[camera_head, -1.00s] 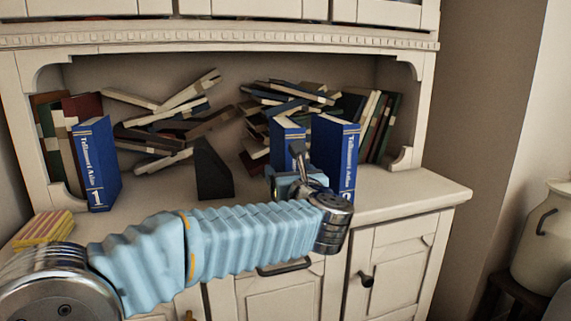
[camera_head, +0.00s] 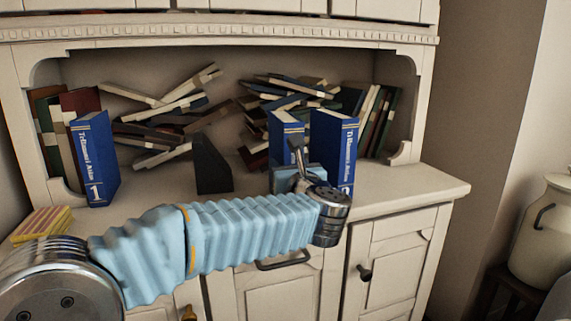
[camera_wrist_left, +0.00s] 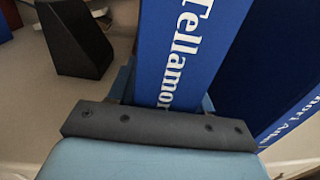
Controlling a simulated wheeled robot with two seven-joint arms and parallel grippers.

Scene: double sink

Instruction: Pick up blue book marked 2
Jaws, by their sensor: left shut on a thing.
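A blue book (camera_head: 286,130) with pale title lettering stands upright on the cabinet counter. My left gripper (camera_head: 297,172) is at its lower part, largely covered by my wrist. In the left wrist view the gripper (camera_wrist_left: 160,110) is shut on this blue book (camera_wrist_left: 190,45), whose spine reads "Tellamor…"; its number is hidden. Another blue book (camera_head: 333,140) stands upright just to its right, its number partly covered by my wrist; it also shows in the left wrist view (camera_wrist_left: 275,85). The blue book marked 1 (camera_head: 95,155) stands at the left. My right gripper is out of view.
A black wedge-shaped bookend (camera_head: 211,165) stands left of the held book. Heaps of books (camera_head: 165,125) lie behind, with upright books (camera_head: 380,120) at the right. A striped yellow item (camera_head: 42,224) lies at the counter's left. The counter (camera_head: 400,187) is clear at right.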

